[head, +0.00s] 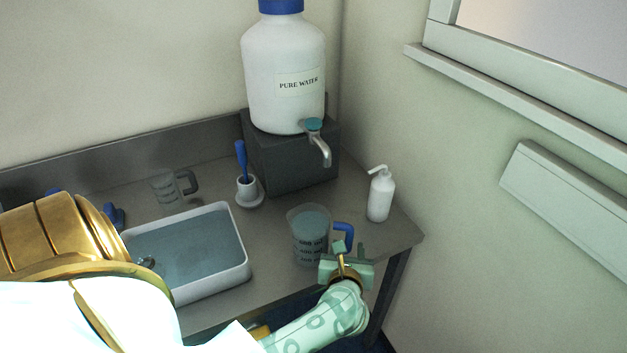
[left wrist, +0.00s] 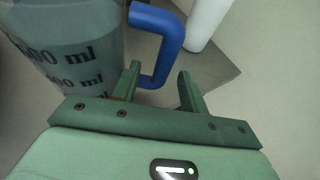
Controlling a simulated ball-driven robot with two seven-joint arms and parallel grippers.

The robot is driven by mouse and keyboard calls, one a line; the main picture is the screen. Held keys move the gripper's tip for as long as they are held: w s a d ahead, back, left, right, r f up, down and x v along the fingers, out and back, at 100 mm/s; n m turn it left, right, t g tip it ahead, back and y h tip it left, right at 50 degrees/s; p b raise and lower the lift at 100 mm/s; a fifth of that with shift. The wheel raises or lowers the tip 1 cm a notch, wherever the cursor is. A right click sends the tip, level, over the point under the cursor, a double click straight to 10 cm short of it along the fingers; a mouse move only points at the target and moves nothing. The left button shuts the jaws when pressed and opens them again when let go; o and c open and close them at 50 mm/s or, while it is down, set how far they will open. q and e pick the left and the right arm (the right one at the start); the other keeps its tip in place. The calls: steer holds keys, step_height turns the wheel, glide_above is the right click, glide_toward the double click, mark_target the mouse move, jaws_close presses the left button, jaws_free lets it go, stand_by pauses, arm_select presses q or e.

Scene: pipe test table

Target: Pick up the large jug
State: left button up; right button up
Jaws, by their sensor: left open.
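The large jug (head: 308,240) is a clear measuring jug with dark volume marks and a blue handle (head: 343,231). It stands upright near the table's front right edge and seems to hold water. In the left wrist view the jug (left wrist: 72,45) fills the upper left, with its handle (left wrist: 170,42) to the right. My left gripper (head: 350,249) is open at the handle. In the left wrist view its two fingers (left wrist: 160,71) lie on either side of the handle's lower part, apart from its outer bar. My right gripper is out of view.
A white basin of water (head: 240,275) lies left of the jug. A smaller jug (head: 166,188) stands behind it. A white pump bottle (head: 380,195) stands to the right. The pure water tank (head: 283,75) sits on a dark block, its tap (head: 320,145) above and behind the jug.

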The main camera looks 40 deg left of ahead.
arm_select(q)
steer(key=x, duration=0.5)
steer(key=shift+d+f, duration=0.15)
jaws_close()
steer(key=shift+r, duration=0.2)
steer(key=shift+r, duration=0.2)
steer(key=r, duration=0.1)
steer(key=r+p, duration=0.1)
steer(key=r, duration=0.1)
steer(key=shift+s+r, duration=0.25)
steer(key=shift+s, duration=0.1)
steer(key=s+r, duration=0.2)
steer(key=s+r+p, duration=0.1)
steer(key=s+r, duration=0.1)
steer(key=r, duration=0.1)
steer(key=shift+s+r+p, duration=0.25)
steer(key=shift+s+p, duration=0.05)
glide_toward(337, 226)
steer(key=a, duration=0.1)
steer(key=s+a+r, duration=0.1)
steer(key=a, duration=0.1)
steer(key=s+a+r, duration=0.1)
steer(key=shift+s+a, duration=0.15)
steer(key=shift+s, duration=0.05)
